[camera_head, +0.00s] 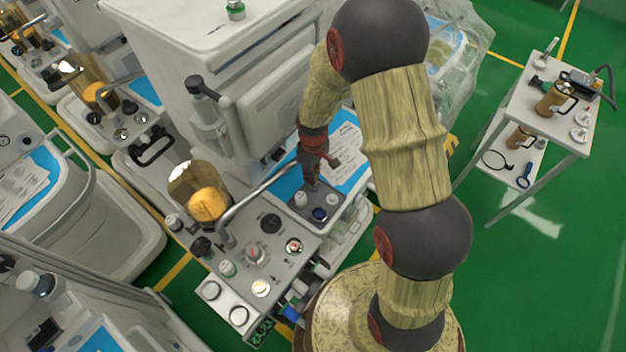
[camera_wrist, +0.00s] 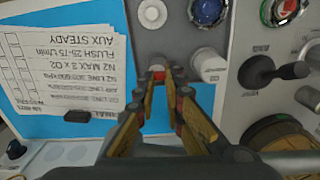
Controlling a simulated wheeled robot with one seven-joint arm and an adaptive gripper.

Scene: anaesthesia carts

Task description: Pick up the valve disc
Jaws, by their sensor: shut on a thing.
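In the head view my gripper (camera_head: 313,183) is over the cart's side shelf, close to a white knob-like part (camera_head: 301,198) and a blue-topped part (camera_head: 319,213). The held piece is too small to make out there.
A white round part (camera_wrist: 207,62) and a blue disc (camera_wrist: 206,10) are close by. A printed sheet (camera_wrist: 65,65) lies on the blue surface. A black lever (camera_wrist: 272,72) and an amber canister (camera_head: 205,195) stand beside the panel. A trolley (camera_head: 545,125) stands at right.

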